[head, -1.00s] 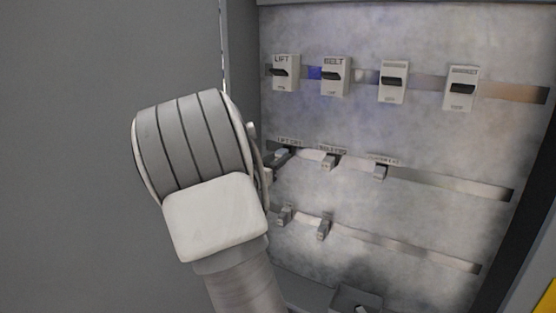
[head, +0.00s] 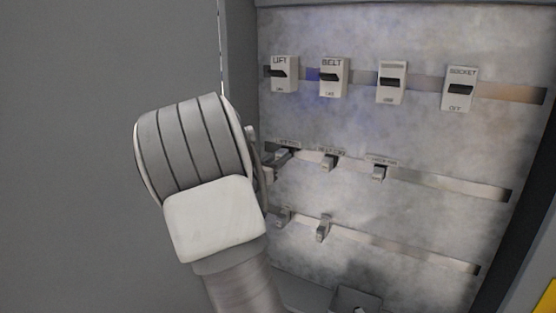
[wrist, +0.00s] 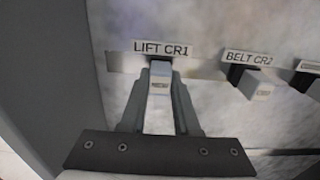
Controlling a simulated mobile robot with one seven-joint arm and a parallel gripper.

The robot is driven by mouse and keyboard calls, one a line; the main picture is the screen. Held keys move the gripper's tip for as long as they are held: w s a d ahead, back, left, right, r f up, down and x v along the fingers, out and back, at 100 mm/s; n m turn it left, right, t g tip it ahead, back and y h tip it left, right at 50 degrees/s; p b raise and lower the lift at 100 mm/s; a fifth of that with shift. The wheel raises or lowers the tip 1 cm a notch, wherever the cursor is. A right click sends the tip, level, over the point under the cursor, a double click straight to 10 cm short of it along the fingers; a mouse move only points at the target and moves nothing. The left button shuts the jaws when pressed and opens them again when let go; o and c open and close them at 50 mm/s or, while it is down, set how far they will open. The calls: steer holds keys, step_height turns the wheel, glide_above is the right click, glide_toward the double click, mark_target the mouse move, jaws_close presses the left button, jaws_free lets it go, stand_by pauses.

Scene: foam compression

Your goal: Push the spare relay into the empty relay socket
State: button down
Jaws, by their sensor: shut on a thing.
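My gripper (wrist: 159,95) is shut on a pale grey relay (wrist: 159,86), one finger on each side of it. The relay is directly below the label LIFT CR1 (wrist: 160,47) on the upper relay rail. The relay hides any socket behind it, so I cannot tell how deep it sits. In the head view my gripper (head: 279,160) reaches the left end of that rail, and my wrist hides part of it. To the right, another relay (wrist: 259,87) sits in a black socket (wrist: 237,75) under the label BELT CR2.
A third relay (head: 379,172) is farther right on the same rail. Breaker switches (head: 333,78) line the top rail, and two small devices (head: 323,229) sit on the lower rail. The cabinet's side wall (wrist: 50,60) stands close on the left. A grey box (head: 354,300) is at the bottom.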

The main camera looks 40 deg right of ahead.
mark_target(279, 157)
steer(key=shift+d, duration=0.15)
steer(key=c, duration=0.6)
jaws_free()
steer(key=shift+o, duration=0.2)
steer(key=shift+v, duration=2.95)
